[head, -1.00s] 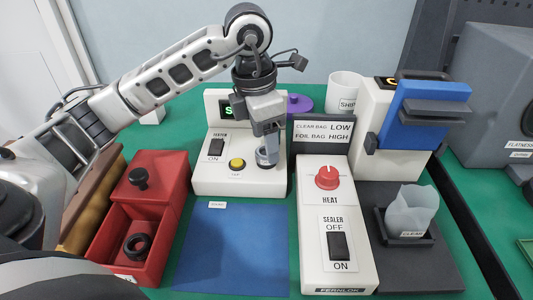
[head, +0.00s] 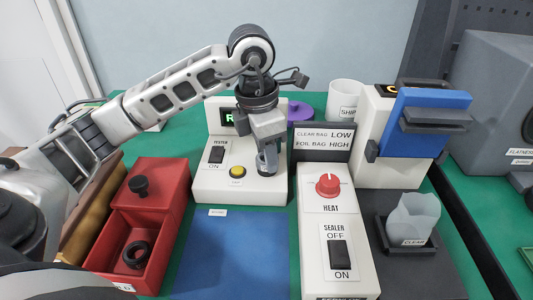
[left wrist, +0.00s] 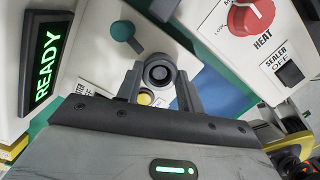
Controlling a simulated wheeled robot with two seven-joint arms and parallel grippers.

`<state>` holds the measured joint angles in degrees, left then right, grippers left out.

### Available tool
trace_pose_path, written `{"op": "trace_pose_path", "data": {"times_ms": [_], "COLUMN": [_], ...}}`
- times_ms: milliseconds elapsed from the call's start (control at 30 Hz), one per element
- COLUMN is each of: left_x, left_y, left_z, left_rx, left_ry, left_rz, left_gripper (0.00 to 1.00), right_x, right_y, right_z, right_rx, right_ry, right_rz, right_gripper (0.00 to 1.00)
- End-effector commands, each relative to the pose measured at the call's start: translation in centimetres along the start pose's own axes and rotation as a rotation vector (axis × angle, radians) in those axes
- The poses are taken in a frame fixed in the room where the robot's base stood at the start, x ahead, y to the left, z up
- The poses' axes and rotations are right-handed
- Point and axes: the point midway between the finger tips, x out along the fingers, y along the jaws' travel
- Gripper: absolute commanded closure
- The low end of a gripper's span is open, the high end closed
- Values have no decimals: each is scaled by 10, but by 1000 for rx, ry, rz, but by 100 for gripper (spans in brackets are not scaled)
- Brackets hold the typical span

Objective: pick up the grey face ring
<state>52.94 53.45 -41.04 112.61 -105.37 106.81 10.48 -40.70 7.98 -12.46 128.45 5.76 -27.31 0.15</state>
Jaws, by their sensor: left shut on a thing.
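The grey face ring (left wrist: 160,73) is between the two fingers of my left gripper (left wrist: 160,85) in the left wrist view, with its dark centre facing the camera. In the head view my left gripper (head: 267,160) points down over the right part of the white tester (head: 212,187) and is shut on the ring, which is partly hidden by the fingers. I cannot tell whether the ring touches the tester. The tester's display (left wrist: 47,62) reads READY in the left wrist view. My right gripper is not in view.
A red bin (head: 160,275) at the left holds a black ring (head: 136,254). A blue mat (head: 230,255) lies clear in front of the tester. The sealer (head: 312,270) stands to its right, with a sign (head: 322,157) behind. A clear bag (head: 413,217) stands at far right.

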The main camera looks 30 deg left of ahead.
Motion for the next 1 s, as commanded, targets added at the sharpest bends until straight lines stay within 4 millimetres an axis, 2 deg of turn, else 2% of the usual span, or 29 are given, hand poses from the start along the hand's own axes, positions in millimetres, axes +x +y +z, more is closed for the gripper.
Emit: {"op": "trace_pose_path", "data": {"times_ms": [233, 500, 700, 833, 1000], "left_x": [-35, -100, -122, -133, -143], "left_y": [0, -11, -22, -26, -30], "left_z": [1, -44, -89, -107, -118], "left_rx": [-2, -3, -5, -5, -2], "left_ry": [-5, -4, 0, 0, 0], "left_rz": [5, 9, 6, 5, 2], "left_gripper": [89, 89, 89, 89, 89], "right_x": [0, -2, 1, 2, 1], "right_y": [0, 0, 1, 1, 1], "right_z": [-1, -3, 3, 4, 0], "right_rx": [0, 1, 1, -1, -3], "right_ry": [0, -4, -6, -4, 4], "right_rz": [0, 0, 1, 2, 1], "right_gripper": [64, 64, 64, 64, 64]}}
